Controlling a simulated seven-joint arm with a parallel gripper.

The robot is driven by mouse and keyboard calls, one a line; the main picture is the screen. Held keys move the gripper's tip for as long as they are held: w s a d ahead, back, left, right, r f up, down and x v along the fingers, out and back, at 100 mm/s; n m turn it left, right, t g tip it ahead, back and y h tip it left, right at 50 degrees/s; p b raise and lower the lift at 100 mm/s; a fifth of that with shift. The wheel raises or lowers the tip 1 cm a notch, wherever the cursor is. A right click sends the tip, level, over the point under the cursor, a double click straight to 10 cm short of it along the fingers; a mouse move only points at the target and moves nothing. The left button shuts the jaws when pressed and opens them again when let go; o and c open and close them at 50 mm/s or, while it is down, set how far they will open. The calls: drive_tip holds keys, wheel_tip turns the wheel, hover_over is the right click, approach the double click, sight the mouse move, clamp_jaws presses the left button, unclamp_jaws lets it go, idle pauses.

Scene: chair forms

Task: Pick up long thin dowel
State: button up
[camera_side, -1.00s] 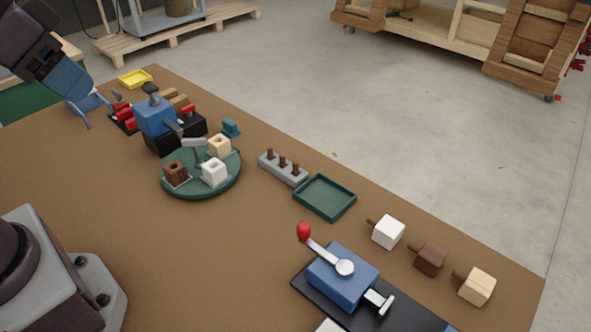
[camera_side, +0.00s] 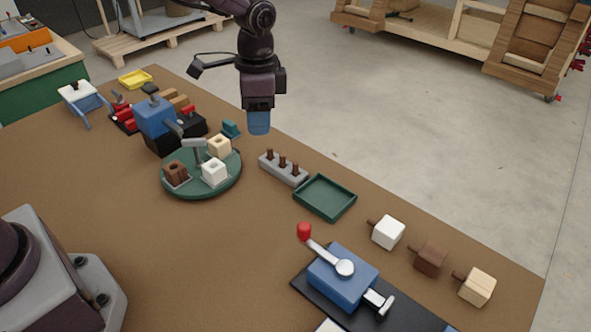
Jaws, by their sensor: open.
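Three brown dowels stand upright in a grey block (camera_side: 277,171) in the middle of the table: a left one (camera_side: 270,155), a middle one (camera_side: 282,161) and a right one (camera_side: 295,168). Which is the long thin dowel I cannot tell at this size. My gripper (camera_side: 258,131) points down, above and slightly left of the grey block in the picture, apart from the dowels. It is open and nothing shows in it. Its blue fingers overlap from this side, so the gap between them is hidden.
A green turntable (camera_side: 203,190) with brown, white and cream holed blocks stands left of the grey block. An empty green tray (camera_side: 325,214) is at its right. A blue lever device (camera_side: 342,278) and several pegged cubes are farther right. The brown table's front middle is clear.

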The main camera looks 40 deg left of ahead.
sight(296, 163)
drive_tip(key=w+f+m, duration=0.2)
drive_tip(key=f, duration=0.1)
drive_tip(key=w+d+f+m, duration=0.1)
drive_tip(key=w+f+m, duration=0.1)
drive_tip(key=w+f, duration=0.1)
drive_tip(key=w+f+m, duration=0.3)
drive_tip(key=f, duration=0.2)
drive_tip(key=shift+d+f+t, duration=0.2)
drive_tip(key=shift+t, duration=0.1)
drive_tip(key=f, duration=0.5)
drive_tip(key=shift+w+a, duration=0.1)
drive_tip(key=shift+w, duration=0.1)
clamp_jaws()
